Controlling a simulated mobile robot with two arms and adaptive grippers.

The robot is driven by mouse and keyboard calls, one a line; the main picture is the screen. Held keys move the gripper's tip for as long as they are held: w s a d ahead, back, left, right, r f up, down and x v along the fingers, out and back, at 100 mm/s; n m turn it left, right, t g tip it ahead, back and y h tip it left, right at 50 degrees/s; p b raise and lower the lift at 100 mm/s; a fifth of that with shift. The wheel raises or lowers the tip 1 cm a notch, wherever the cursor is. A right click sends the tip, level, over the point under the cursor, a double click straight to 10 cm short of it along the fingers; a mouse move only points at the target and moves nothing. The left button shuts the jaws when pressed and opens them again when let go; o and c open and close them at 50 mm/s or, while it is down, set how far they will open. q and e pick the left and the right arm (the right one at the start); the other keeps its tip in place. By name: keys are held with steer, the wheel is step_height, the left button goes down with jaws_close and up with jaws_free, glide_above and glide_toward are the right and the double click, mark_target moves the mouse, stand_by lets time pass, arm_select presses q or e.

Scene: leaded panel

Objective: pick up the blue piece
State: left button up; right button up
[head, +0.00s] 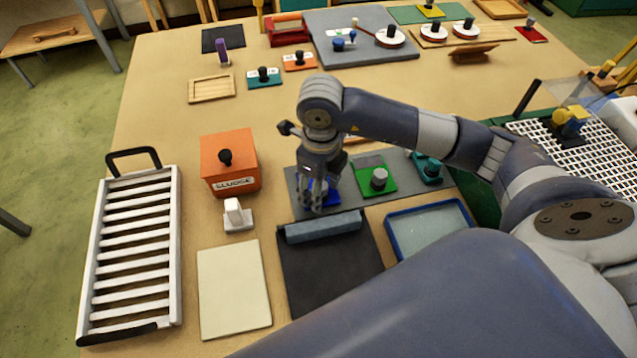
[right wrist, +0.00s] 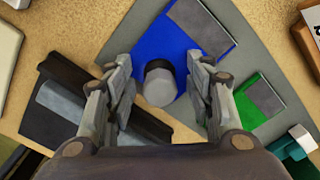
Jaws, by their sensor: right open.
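The blue piece (right wrist: 158,42) is a flat blue plate with a grey patch and a grey round knob (right wrist: 159,84). It lies on a grey mat (right wrist: 226,78). In the head view only part of the blue piece (head: 332,196) shows beside my right gripper (head: 318,205), which is over it. In the right wrist view my right gripper (right wrist: 165,112) is open, with one finger on each side of the knob. I cannot tell whether the fingers touch it. My left gripper is not in view.
A green piece (head: 375,177) with a grey knob and a teal piece (head: 428,168) lie to the right. A black mat (head: 330,270) with a grey bar and a blue-rimmed tray (head: 430,230) are in front. An orange sludge box (head: 230,165) and a white rack (head: 130,250) stand left.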

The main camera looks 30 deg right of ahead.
steer(key=shift+c, duration=1.1)
steer(key=c, duration=0.9)
steer(key=shift+r, duration=0.1)
steer(key=shift+r, duration=0.3)
step_height(320, 180, up, 9)
steer(key=shift+r+b, duration=0.15)
steer(key=shift+b, duration=0.7)
